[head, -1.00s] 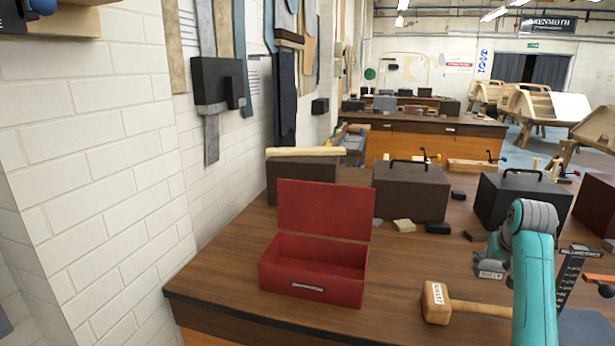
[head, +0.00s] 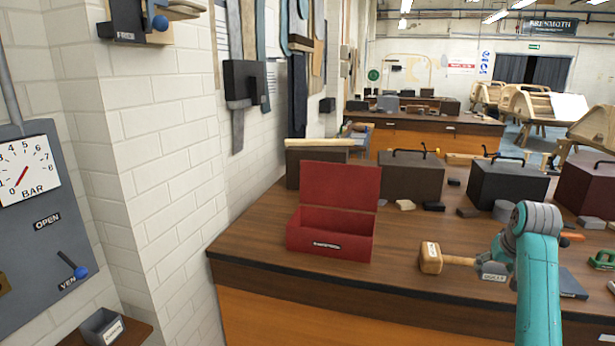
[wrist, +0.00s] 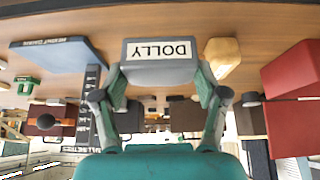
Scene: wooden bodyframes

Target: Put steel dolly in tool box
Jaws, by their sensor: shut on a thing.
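The red tool box (head: 330,246) stands on the left part of the workbench with its lid raised; its inside looks empty. The steel dolly (head: 493,272) is a grey block with a white label, to the right of the box. My gripper (head: 502,256) is shut on it, and it appears held above the bench. In the wrist view the label reads DOLLY upside down, and my gripper (wrist: 161,84) has a finger on each side of the dolly (wrist: 160,71). Red surfaces at the right of the wrist view look like the tool box (wrist: 292,72).
A wooden mallet (head: 430,258) lies between the tool box and the dolly. Dark cases (head: 410,178) stand behind, with small blocks (head: 405,205) in front of them. A white brick wall (head: 165,150) and a gauge panel (head: 28,215) are at the left.

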